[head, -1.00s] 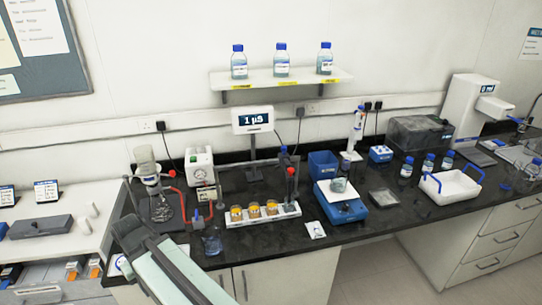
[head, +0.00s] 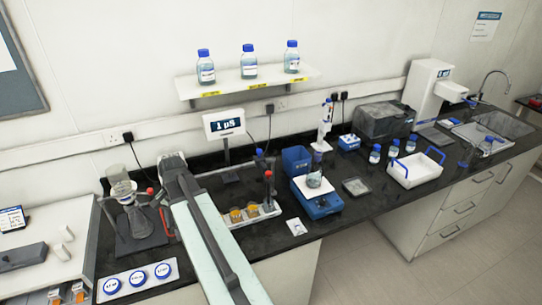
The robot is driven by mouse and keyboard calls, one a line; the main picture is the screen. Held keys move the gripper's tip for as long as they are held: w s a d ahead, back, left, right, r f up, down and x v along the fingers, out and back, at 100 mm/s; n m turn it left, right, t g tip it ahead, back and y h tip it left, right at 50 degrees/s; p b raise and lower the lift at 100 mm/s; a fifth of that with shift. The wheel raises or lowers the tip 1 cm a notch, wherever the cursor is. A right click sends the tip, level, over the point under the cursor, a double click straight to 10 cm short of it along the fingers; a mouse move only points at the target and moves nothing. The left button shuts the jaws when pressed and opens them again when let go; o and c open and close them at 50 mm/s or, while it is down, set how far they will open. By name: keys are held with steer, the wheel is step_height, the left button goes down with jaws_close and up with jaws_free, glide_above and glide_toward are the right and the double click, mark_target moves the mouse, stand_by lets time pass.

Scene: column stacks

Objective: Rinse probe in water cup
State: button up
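A white rack (head: 260,217) on the black bench holds small cups of orange liquid (head: 236,216). A clear cup (head: 268,208) sits at its right end; I cannot tell for sure that it holds water. A thin upright stand with a red knob (head: 267,174) is by the rack's right end, with a blue-topped part (head: 259,153) just behind it. I cannot make out the probe clearly. My arm reaches across the bench and covers the rack's left part. My gripper is not visible beyond the arm's far end.
The meter display (head: 224,124) reads 1 µS behind the rack. A flask on a stand (head: 132,207) is left of my arm. A blue balance (head: 316,197) with a beaker (head: 314,179) stands to the right.

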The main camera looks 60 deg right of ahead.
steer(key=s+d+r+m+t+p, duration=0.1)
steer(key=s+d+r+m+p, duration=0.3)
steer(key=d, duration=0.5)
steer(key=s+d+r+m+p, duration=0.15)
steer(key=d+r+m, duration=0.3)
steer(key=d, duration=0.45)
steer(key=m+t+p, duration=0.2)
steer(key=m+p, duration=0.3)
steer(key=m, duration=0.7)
glide_toward(269, 172)
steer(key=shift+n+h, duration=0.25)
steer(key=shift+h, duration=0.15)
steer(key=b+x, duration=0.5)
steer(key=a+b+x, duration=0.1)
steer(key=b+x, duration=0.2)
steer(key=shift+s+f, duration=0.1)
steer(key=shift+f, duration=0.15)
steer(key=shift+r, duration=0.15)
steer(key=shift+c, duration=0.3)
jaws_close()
